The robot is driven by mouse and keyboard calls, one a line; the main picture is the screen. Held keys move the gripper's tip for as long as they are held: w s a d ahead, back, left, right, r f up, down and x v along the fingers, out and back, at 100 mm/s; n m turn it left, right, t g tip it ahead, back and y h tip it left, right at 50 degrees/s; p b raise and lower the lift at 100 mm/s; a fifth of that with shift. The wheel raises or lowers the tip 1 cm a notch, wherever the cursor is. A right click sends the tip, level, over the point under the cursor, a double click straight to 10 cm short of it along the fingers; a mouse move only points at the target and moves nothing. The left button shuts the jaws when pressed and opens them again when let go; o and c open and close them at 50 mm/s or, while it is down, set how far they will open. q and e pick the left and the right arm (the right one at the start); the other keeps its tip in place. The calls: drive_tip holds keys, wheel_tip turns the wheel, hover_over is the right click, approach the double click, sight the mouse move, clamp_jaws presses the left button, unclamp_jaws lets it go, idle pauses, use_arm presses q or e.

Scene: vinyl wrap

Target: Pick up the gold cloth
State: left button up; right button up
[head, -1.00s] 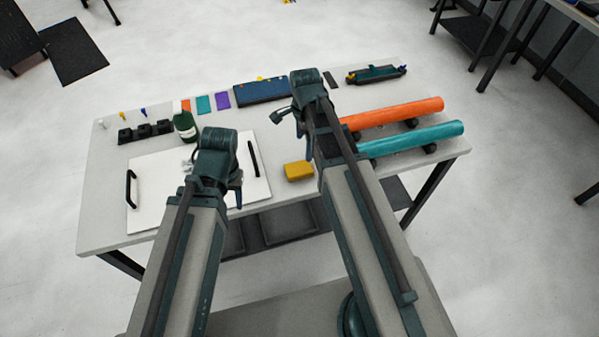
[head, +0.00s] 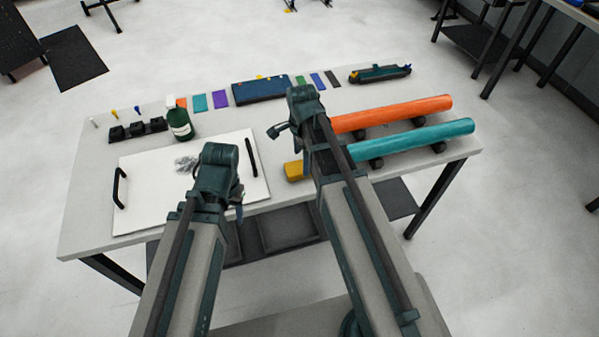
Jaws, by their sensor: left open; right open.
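The gold cloth (head: 293,171) is a small folded yellow block near the table's front edge, right of the white board. My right arm hides its right side. My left gripper (head: 239,197) is open over the board's front right part, left of the cloth and apart from it. My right gripper (head: 277,130) is open above the table, behind the cloth and apart from it; its fingers are small in this view.
The white board (head: 150,200) has a dark smudge and black handles. A green bottle (head: 180,124) stands behind it. Orange (head: 395,114) and teal (head: 425,138) rolls lie at right. Coloured swatches and a blue case (head: 260,89) line the back.

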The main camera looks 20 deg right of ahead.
sight(300, 166)
drive_tip(key=f+b, duration=0.1)
drive_tip(key=f, duration=0.1)
drive_tip(key=f+b, duration=0.1)
drive_tip(key=shift+a+f+b, duration=0.25)
drive_tip(key=shift+f+b, duration=0.05)
use_arm(q)
wheel_tip(300, 166, down, 3)
drive_tip(key=shift+f, duration=0.2)
use_arm(e)
drive_tip(key=shift+r, duration=0.1)
drive_tip(key=c, duration=1.2)
use_arm(q)
drive_tip(key=shift+r, duration=0.1)
use_arm(e)
drive_tip(key=shift+o, duration=0.2)
drive_tip(key=shift+r, duration=0.1)
